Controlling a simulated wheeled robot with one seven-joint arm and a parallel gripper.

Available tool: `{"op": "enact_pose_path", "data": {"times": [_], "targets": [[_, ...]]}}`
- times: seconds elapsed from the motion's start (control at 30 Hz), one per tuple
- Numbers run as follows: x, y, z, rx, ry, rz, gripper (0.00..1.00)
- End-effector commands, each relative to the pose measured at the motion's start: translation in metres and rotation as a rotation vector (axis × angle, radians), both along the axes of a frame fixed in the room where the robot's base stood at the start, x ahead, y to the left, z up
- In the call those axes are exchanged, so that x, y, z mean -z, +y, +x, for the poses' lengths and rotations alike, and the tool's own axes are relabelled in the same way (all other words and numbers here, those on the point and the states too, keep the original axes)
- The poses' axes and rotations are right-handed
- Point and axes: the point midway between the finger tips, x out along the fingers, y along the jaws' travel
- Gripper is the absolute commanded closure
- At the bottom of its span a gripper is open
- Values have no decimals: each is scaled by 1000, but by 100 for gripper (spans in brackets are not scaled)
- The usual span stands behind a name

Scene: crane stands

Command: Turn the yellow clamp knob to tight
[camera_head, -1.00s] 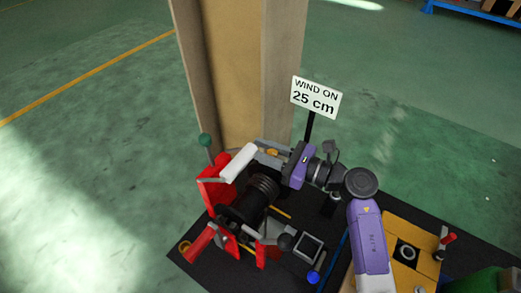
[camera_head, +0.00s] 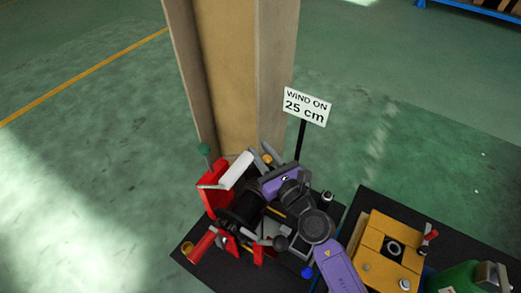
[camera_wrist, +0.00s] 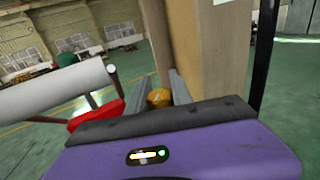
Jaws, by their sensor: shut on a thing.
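The yellow clamp knob (camera_head: 267,160) is at the back of the red and black winch (camera_head: 240,207), near the foot of the tan post. In the wrist view the knob (camera_wrist: 160,98) shows just beyond the dark edge of my purple gripper body, beside a grey finger. My gripper (camera_head: 265,156) reaches it from the front right and is shut on it. The knob is partly hidden by the gripper, and any mark of how tight it is cannot be seen.
A white roller (camera_head: 236,170) and a green ball-topped lever (camera_head: 204,150) are close left of my gripper. The tan post (camera_head: 228,80) rises behind. A sign reading "WIND ON 25 cm" (camera_head: 305,106) stands at right. A yellow box (camera_head: 385,250) is at lower right.

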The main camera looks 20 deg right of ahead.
Motion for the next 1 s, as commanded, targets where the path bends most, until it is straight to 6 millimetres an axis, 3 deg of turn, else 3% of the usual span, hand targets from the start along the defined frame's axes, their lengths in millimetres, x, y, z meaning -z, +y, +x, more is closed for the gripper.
{"op": "enact_pose_path", "data": {"times": [0.7, 0.73, 0.8, 0.83, 1.0], "targets": [[0, -1, 0, 34, 0, 1, 100], [0, -1, 0, 34, 0, 1, 70], [0, -1, 0, 34, 0, 1, 56], [0, -1, 0, 34, 0, 1, 52], [0, -1, 0, 34, 0, 0, 52]]}}
